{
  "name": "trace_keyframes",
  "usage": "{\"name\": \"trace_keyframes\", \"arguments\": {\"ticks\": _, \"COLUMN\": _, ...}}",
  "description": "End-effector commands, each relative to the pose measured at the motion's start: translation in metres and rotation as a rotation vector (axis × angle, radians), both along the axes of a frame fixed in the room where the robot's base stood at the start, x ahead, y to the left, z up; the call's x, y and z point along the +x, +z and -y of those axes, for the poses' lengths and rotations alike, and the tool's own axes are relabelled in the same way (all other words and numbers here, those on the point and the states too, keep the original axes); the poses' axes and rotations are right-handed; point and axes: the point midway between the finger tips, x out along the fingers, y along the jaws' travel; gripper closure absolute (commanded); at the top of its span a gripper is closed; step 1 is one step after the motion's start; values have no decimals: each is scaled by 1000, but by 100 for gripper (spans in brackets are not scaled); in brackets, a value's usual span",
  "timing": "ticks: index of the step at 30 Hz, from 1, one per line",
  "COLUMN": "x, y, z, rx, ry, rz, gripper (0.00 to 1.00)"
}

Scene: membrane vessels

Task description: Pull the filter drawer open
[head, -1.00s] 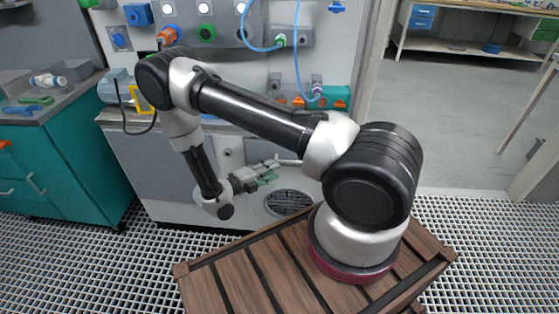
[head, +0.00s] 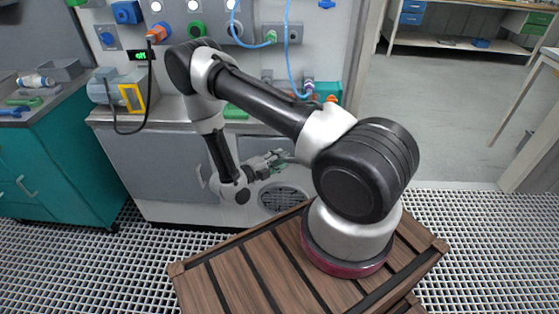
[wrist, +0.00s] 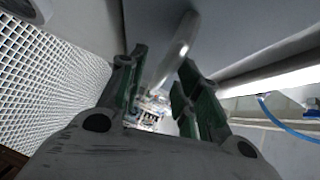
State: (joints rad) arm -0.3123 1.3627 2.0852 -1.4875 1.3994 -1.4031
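My gripper (head: 277,161) is in front of the grey cabinet, above a round vent. In the wrist view its two green-padded fingers (wrist: 162,62) are apart. A silver curved bar handle (wrist: 179,48) shows between and just beyond the fingertips, on a grey front (wrist: 228,30). I cannot tell whether either finger touches it. In the head view my gripper and arm hide most of this handle and part of the front (head: 255,200) behind, which I take for the filter drawer. It looks flush with the cabinet.
A grey door (head: 160,165) with a vertical handle (head: 200,177) is left of my gripper. The round vent (head: 284,198) is below it. Blue hoses (head: 290,55) hang above the worktop. A teal cabinet (head: 65,165) stands at the left. Grated floor (head: 100,270) is clear in front.

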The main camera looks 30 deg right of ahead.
Motion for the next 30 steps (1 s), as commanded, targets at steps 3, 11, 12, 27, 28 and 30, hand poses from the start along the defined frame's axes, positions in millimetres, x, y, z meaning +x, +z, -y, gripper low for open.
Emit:
{"name": "trace_keyframes", "arguments": {"ticks": 3, "x": 0, "y": 0, "z": 0, "rx": 0, "ry": 0, "rz": 0, "gripper": 79}}
{"name": "trace_keyframes", "arguments": {"ticks": 11, "x": 0, "y": 0, "z": 0, "rx": 0, "ry": 0, "rz": 0, "gripper": 100}}
{"name": "trace_keyframes", "arguments": {"ticks": 12, "x": 0, "y": 0, "z": 0, "rx": 0, "ry": 0, "rz": 0, "gripper": 100}}
{"name": "trace_keyframes", "arguments": {"ticks": 27, "x": -43, "y": 0, "z": -31, "rx": 1, "ry": 7, "rz": -2, "gripper": 100}}
{"name": "trace_keyframes", "arguments": {"ticks": 28, "x": -49, "y": 0, "z": -36, "rx": 1, "ry": 8, "rz": -3, "gripper": 100}}
{"name": "trace_keyframes", "arguments": {"ticks": 30, "x": -64, "y": 0, "z": -46, "rx": 0, "ry": 8, "rz": -2, "gripper": 100}}
